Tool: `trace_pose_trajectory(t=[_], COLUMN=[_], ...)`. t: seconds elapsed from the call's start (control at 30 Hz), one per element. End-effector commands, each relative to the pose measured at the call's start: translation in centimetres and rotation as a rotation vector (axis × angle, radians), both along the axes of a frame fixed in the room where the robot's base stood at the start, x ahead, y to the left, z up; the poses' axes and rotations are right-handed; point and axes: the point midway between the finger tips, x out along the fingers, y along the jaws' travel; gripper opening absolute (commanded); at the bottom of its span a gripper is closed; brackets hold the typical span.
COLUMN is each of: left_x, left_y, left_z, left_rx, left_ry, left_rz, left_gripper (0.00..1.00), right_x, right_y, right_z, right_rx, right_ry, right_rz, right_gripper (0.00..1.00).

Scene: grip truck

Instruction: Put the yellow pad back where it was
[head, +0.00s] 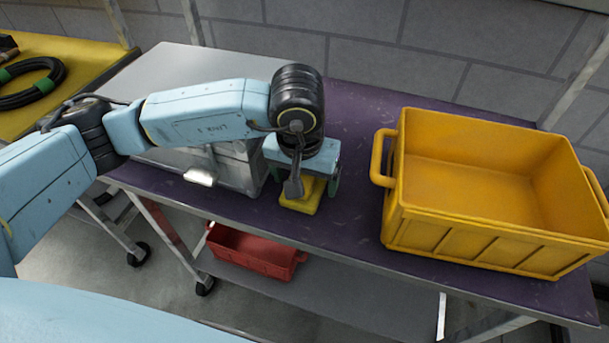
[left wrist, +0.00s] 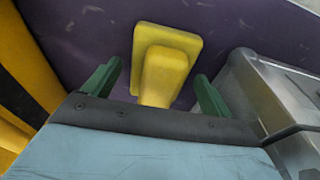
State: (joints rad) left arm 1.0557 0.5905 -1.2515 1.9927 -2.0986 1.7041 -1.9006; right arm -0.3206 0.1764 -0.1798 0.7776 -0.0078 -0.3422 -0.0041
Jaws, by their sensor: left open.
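The yellow pad (head: 300,201) sits on the purple tabletop (head: 350,215), between a grey metal case and a yellow crate. It has a flat base and a raised block, which show in the left wrist view (left wrist: 165,62). My left gripper (head: 303,185) is directly above the pad. Its green fingers stand open on either side of the raised block in the left wrist view (left wrist: 155,88), with gaps on both sides. The gripper and wrist hide part of the pad in the head view. My right gripper is not in view.
The grey metal case (head: 240,172) stands close on the left of the pad. A large empty yellow crate (head: 480,240) stands on the right. A red bin (head: 255,252) is on the shelf below. The purple tabletop is bare around the pad's front and right.

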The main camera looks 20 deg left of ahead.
Motion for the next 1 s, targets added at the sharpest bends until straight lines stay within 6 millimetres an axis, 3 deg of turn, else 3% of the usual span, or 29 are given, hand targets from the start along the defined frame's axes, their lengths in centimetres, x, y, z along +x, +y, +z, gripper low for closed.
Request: trace_pose_trajectory(t=[0.5, 0.7, 1.0], left_x=[-1.4, -1.8, -1.8], left_y=[0.0, 0.0, 0.0], left_z=[10.2, 11.9, 12.0], left_rx=[-0.001, -0.001, 0.0], left_ry=[-0.004, -0.001, 0.0], left_rz=[-0.001, 0.0, 0.0], left_gripper=[0.85, 0.85, 0.85], right_x=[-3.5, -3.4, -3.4], right_y=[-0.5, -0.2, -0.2], right_z=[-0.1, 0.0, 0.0], right_rx=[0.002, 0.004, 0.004], right_ry=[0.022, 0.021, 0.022], right_rz=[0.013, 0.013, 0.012], right_gripper=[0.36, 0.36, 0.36])
